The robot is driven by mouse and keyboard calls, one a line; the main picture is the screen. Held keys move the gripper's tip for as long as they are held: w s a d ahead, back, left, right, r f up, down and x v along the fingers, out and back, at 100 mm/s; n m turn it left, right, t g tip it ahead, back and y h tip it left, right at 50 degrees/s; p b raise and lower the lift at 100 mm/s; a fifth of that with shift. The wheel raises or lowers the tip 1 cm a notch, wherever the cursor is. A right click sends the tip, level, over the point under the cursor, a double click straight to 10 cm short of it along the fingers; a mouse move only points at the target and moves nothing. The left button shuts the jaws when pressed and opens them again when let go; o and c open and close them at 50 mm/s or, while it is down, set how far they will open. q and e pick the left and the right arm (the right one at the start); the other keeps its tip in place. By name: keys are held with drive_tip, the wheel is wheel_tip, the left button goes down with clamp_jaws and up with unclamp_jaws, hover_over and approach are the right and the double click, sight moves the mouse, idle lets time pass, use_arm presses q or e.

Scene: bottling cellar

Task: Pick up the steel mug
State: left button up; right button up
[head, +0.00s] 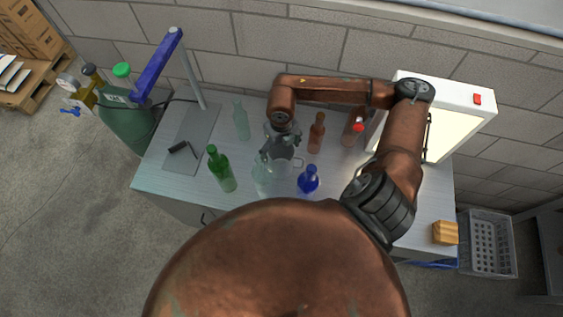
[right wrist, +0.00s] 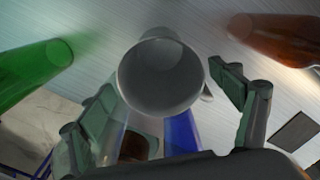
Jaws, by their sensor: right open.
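The steel mug (right wrist: 160,80) is a plain grey cup. In the right wrist view it sits at the centre, its open mouth facing the camera and its handle at the right. My right gripper (right wrist: 170,103) is open, with one finger on each side of the mug in that picture. No contact shows, and I cannot tell how far the fingertips are above or around it. In the head view my right gripper (head: 279,150) points down over the middle of the bench and largely hides the mug. My left gripper is not in view.
A green bottle (head: 221,170), blue bottle (head: 308,181), brown bottle (head: 316,134) and clear glassware (head: 262,180) stand close around. A pale bottle (head: 241,121) stands behind left. A lit white panel (head: 447,130) is at right.

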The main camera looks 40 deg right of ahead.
hover_over(282, 161)
drive_tip(key=s+a, duration=0.2)
drive_tip(key=f, duration=0.4)
drive_tip(key=f+p, duration=0.1)
drive_tip(key=f, duration=0.3)
drive_tip(key=shift+s+a+f, duration=0.1)
drive_tip(key=shift+s+f, duration=0.1)
drive_tip(key=shift+f, duration=0.1)
drive_tip(key=c, duration=1.3)
